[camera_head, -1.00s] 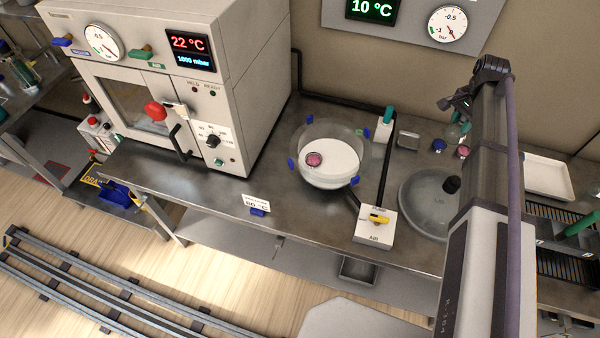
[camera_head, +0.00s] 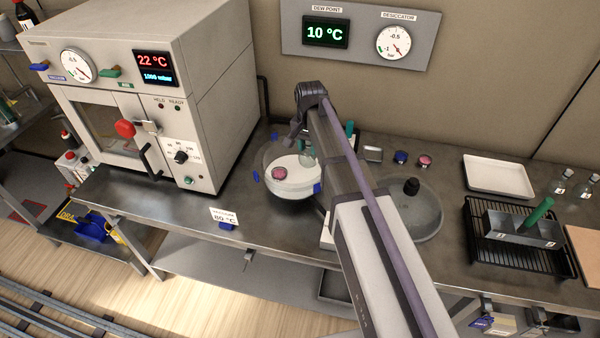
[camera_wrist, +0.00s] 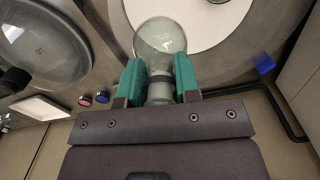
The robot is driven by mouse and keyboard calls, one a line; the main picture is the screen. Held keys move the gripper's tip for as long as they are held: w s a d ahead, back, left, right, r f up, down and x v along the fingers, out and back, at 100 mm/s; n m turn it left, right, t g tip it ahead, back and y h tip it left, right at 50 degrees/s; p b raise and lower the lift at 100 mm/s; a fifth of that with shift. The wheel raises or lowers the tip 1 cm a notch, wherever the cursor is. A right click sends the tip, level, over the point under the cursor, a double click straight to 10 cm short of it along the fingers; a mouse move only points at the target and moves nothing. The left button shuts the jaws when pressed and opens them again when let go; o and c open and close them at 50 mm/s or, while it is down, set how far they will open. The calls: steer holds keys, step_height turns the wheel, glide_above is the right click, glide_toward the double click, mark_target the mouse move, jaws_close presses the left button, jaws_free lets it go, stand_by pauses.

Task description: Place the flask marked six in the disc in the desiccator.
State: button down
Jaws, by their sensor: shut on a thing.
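My gripper (camera_wrist: 158,88) is shut on the neck of a clear glass flask (camera_wrist: 160,38) with its teal jaws. I cannot read any mark on the flask. In the head view the flask (camera_head: 308,157) is over or at the back right of the desiccator bowl (camera_head: 290,192), partly hidden by my arm. The bowl is open and holds a white disc (camera_head: 306,178). A pink-topped item (camera_head: 279,173) sits at the disc's left side. In the wrist view the disc (camera_wrist: 205,22) lies beyond the flask; I cannot tell whether they touch.
The desiccator's glass lid (camera_head: 425,222) with a black knob lies to the right. Behind it are a blue cap (camera_head: 400,157), a pink cap (camera_head: 425,160) and a white tray (camera_head: 500,176). A metal holder (camera_head: 525,235) stands on a black rack. A vacuum oven (camera_head: 150,90) stands left.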

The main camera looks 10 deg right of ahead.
mark_target(308, 159)
step_height(308, 159, down, 6)
steer(key=b, duration=0.4)
steer(key=shift+r, duration=0.25)
steer(key=shift+f, duration=0.25)
steer(key=c, duration=0.8)
jaws_free()
steer(key=shift+r, duration=0.1)
step_height(308, 159, up, 13)
steer(key=p, duration=1.2)
steer(key=shift+f+p, duration=0.2)
steer(key=shift+p, duration=0.1)
steer(key=shift+s+f+n+b, duration=0.35)
steer(key=shift+s+n, duration=0.8)
steer(key=shift+s, duration=2.45)
steer(key=shift+s+f+n+b, duration=0.35)
steer(key=shift+s+n, duration=0.75)
steer(key=shift+s, duration=2.55)
steer(key=shift+s+f+n+b, duration=0.35)
steer(key=shift+s+n, duration=0.8)
steer(key=shift+s, duration=2.45)
